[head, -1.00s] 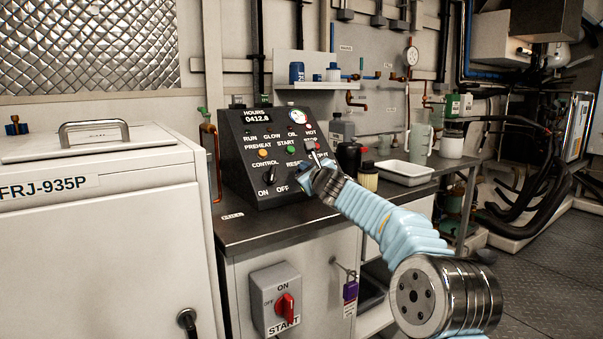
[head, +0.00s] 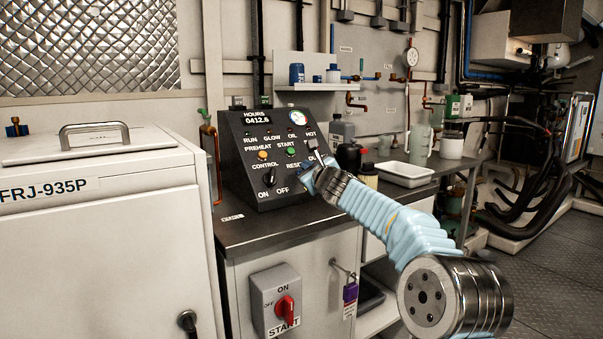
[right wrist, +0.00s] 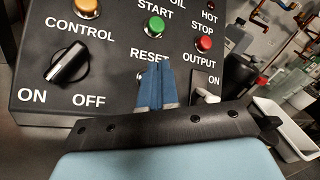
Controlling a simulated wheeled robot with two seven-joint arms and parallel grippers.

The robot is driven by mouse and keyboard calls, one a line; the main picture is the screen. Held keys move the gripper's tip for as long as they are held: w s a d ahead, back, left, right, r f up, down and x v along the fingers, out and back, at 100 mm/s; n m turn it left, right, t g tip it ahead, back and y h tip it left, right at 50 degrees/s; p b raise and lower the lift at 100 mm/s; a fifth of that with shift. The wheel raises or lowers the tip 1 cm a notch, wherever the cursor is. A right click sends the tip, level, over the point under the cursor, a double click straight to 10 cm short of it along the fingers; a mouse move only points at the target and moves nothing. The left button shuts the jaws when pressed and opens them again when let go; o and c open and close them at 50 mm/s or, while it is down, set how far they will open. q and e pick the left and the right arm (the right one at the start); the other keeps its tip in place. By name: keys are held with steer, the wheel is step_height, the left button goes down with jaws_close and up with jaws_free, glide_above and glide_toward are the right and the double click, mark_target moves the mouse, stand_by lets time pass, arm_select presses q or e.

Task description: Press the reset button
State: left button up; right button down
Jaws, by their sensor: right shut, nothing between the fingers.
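The black control panel (head: 262,180) stands on the metal counter. In the right wrist view the RESET label (right wrist: 148,56) is on the panel (right wrist: 110,97), below the green START button (right wrist: 155,27). My right gripper (right wrist: 155,68) is shut and empty, its blue fingers just below the RESET label. They cover the spot where the reset button sits, and only a small grey edge shows beside them. I cannot tell whether the tips touch it. In the head view the right gripper (head: 306,173) is at the panel's lower right. My left gripper is not in view.
The black CONTROL knob (right wrist: 68,64) is left of the fingers. The red STOP button (right wrist: 204,44) and a white OUTPUT switch (right wrist: 207,94) are close on the right. A white tray (head: 405,181) and bottles stand to the right on the counter.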

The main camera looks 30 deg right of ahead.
steer(key=s+r+p, duration=0.2)
steer(key=s+r, duration=0.1)
steer(key=shift+s+d+r, duration=0.1)
steer(key=shift+s+r, duration=0.15)
steer(key=shift+r, duration=0.05)
stand_by(0.4)
stand_by(0.4)
